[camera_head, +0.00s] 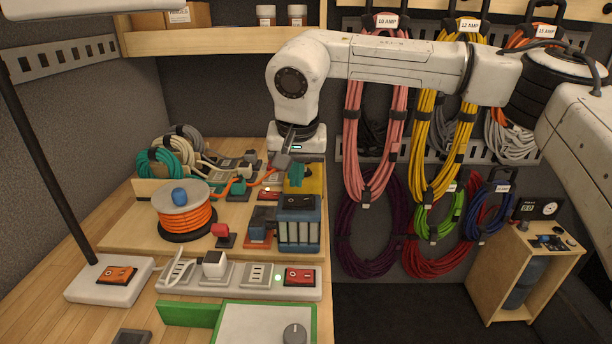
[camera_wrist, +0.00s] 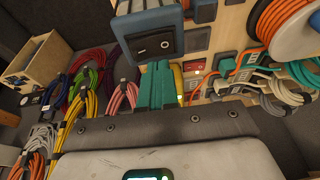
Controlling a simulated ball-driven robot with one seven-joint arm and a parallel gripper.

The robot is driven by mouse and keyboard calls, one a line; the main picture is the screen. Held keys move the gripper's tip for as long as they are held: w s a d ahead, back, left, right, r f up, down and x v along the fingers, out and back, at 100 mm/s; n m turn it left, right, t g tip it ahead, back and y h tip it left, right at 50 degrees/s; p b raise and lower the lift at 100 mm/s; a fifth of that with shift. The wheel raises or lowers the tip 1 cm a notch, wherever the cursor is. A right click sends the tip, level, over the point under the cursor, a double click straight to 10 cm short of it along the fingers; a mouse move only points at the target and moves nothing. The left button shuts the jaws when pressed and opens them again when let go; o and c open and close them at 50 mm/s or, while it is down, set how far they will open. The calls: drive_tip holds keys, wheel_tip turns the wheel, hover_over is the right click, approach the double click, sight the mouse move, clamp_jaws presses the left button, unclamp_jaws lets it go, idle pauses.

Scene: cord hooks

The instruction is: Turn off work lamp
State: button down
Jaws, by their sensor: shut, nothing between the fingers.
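The work lamp has a white base (camera_head: 77,290) on the bench at lower left, with an orange rocker switch (camera_head: 117,275) on it. A dark pole (camera_head: 45,160) rises from the base to a white lamp head (camera_head: 75,42) at the top left. I cannot tell from its upper face whether it is lit. My gripper (camera_head: 296,176) has teal fingers and is shut and empty, far to the right of and behind the lamp base. It points down near a blue box (camera_head: 285,218) with a black rocker switch. The fingers (camera_wrist: 158,82) also show shut in the wrist view; the lamp does not.
An orange cord reel (camera_head: 187,215) stands between the lamp and my gripper. A white power strip (camera_head: 230,280) with a red switch lies right of the lamp base, and a green-edged box (camera_head: 262,325) is in front. Coiled cords (camera_head: 375,120) hang at right.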

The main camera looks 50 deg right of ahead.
wheel_tip(320, 180, up, 4)
wheel_tip(320, 180, up, 7)
hover_over(295, 202)
drive_tip(key=a, duration=0.3)
drive_tip(key=shift+a+f+b, duration=0.15)
drive_tip(key=shift+f+b, duration=0.05)
drive_tip(key=shift+b, duration=0.25)
